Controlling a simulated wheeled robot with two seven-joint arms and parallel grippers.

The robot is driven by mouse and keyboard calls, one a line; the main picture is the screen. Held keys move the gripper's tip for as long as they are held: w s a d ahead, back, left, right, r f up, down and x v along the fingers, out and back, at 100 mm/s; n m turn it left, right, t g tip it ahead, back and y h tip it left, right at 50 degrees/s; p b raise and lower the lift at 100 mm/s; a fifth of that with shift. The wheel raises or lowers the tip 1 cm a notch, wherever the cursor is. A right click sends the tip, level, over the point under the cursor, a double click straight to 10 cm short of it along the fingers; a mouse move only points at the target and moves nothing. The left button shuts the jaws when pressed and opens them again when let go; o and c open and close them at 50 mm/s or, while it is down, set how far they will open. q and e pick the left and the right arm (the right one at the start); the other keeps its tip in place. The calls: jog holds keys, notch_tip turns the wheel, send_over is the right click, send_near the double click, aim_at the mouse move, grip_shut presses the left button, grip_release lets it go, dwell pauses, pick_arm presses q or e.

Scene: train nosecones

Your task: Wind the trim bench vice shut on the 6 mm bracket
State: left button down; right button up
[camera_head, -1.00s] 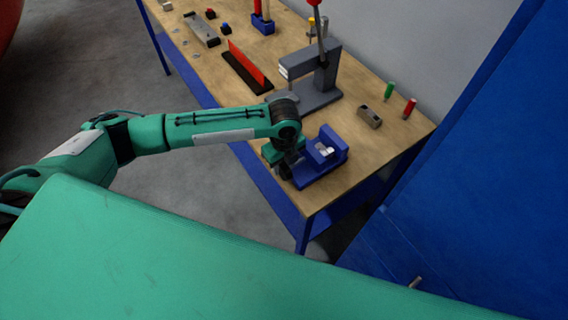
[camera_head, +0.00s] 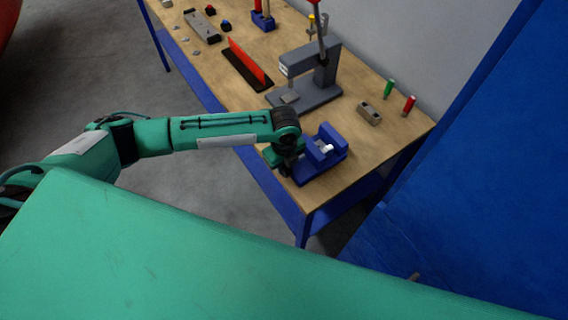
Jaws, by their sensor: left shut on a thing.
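The blue bench vice (camera_head: 328,158) stands near the front right corner of the wooden bench. A small pale metal piece (camera_head: 325,147), which looks like the bracket, sits between its jaws; I cannot tell whether both jaws touch it. My left gripper (camera_head: 287,167) is at the vice's front left end, where the vice handle would be. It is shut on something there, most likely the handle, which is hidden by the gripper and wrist. My right gripper is not in view.
A grey arbor press (camera_head: 322,80) with a red-knobbed lever stands behind the vice. A grey block with holes (camera_head: 369,113), a green peg (camera_head: 389,89) and a red peg (camera_head: 408,106) stand to the right. A red plate in a black base (camera_head: 247,66) lies farther left. A blue wall is at right.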

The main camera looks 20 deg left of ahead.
pick_arm(q)
jog(key=shift+r, duration=0.1)
jog(key=shift+s+d+r+t+y+p, duration=0.1)
jog(key=shift+d+t+y+p, duration=0.05)
jog(key=shift+t+y+p, duration=0.55)
jog(key=shift+s+d+t+y+p, duration=0.15)
jog(key=shift+t+y+p, duration=0.45)
jog(key=shift+y+p, duration=0.4)
jog(key=t+y+p, duration=0.2)
jog(key=y, duration=0.1)
jog(key=shift+s+d+f+t+y, duration=0.1)
jog(key=shift+d+f+t+y, duration=0.1)
jog(key=shift+f+t+y, duration=0.15)
jog(key=t+y, duration=0.3)
jog(key=shift+s+d+f+y+p, duration=0.1)
jog(key=shift+f+y+p, duration=0.15)
jog(key=shift+f+p, duration=0.1)
jog(key=t+y, duration=0.3)
jog(key=y, duration=0.1)
jog(key=shift+f, duration=0.25)
jog(key=c, duration=1.3)
grip_release()
